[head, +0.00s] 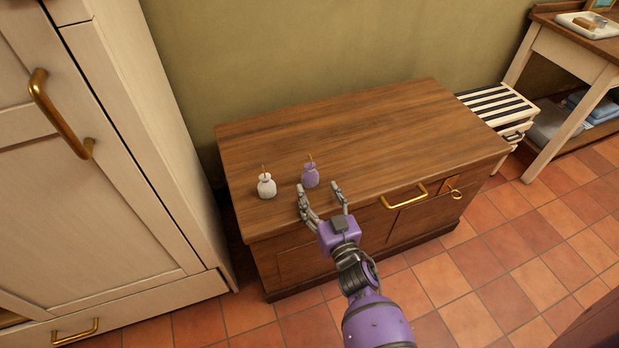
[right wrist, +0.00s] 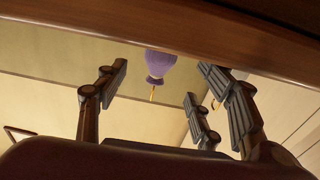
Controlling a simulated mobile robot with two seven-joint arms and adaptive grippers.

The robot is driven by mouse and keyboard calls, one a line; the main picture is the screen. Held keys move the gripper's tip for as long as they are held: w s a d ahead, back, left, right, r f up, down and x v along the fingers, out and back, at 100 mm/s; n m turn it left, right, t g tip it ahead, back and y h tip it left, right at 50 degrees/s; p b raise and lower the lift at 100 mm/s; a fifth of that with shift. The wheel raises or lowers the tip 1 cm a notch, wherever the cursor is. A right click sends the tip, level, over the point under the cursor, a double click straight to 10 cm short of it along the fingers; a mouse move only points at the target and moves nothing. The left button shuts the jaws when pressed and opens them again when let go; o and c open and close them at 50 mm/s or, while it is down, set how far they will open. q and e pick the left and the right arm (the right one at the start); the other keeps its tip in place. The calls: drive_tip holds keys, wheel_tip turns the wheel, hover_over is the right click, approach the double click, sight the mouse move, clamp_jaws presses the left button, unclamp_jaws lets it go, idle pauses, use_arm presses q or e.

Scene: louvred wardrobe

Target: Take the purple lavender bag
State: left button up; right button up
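The purple lavender bag (head: 310,176) stands upright on the wooden chest near its front left part, with a thin stem or tie at its top. My right gripper (head: 319,190) is open and empty at the chest's front edge, just in front of the bag and apart from it. In the right wrist view the bag (right wrist: 160,66) appears upside down, beyond and between the spread fingers (right wrist: 165,95). A white bag (head: 266,186) of the same shape stands to the left of the purple one. My left gripper is not in view.
The wooden chest (head: 380,130) has brass handles (head: 404,196) on its front and a clear top to the right. A cream wardrobe (head: 95,200) stands close at left. A striped stool (head: 497,104) and a side table (head: 570,45) are at right. The tiled floor (head: 500,260) is open in front.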

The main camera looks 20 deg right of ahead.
sight(312, 179)
drive_tip(key=w+b, duration=0.1)
drive_tip(key=w, duration=0.5)
drive_tip(key=shift+w, duration=0.3)
drive_tip(key=shift+c, duration=0.5)
drive_tip(key=c, duration=1.2)
